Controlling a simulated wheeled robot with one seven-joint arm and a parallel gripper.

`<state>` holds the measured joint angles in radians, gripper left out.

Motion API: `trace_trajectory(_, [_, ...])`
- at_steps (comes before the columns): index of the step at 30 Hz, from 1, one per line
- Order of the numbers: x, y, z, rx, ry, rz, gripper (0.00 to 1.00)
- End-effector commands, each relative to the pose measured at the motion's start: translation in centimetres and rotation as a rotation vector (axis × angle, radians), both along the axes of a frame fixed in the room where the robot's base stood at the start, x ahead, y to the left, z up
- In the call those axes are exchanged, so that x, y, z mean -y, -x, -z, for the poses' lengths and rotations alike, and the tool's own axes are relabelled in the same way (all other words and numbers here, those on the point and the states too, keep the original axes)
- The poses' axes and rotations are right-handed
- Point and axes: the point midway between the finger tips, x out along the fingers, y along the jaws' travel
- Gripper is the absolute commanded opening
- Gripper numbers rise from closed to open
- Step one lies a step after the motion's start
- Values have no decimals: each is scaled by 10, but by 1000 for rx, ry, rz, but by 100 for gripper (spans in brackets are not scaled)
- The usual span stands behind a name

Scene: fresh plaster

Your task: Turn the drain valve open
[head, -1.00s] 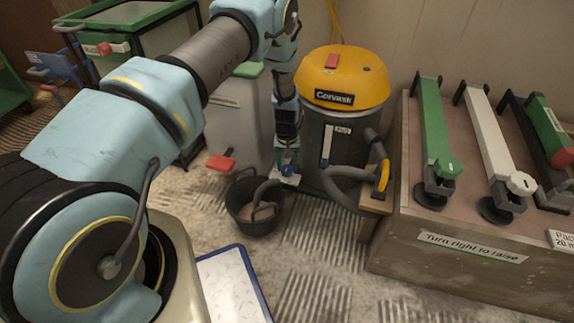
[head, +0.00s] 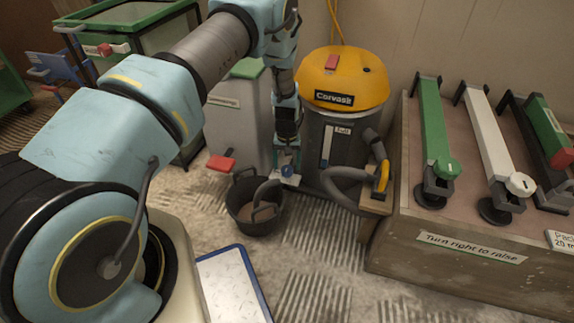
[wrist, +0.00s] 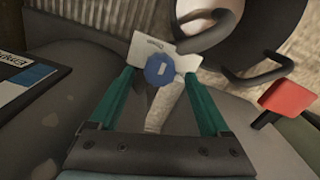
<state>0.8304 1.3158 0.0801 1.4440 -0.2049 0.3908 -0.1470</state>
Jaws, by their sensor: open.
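In the head view the knob (head: 288,171) shows small, low on the front of the yellow and grey vacuum (head: 343,80). My gripper (wrist: 159,74) points at the knob, its two green fingers apart on either side. I see gaps between the fingertips and the knob. In the head view my gripper (head: 288,158) is just above the knob and partly hides the vacuum's side.
A red handle (head: 221,163) sticks out to the left from a grey bin (head: 230,125). A workbench (head: 470,270) with clamps is on the right.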

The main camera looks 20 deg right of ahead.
Motion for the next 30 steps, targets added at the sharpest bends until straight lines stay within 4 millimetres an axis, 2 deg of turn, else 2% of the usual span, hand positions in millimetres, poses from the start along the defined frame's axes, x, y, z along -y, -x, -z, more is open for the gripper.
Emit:
trace_trajectory(1, [1, -1, -13, 2, 2, 0, 81])
trace_trajectory(6, [1, -1, -47, 2, 2, 0, 81])
trace_trajectory(13, [1, -1, -85, 1, 2, -1, 81])
trace_trajectory(19, [0, 0, -96, 1, 0, -1, 81])
trace_trajectory(30, [0, 0, -97, 1, 0, -1, 81])
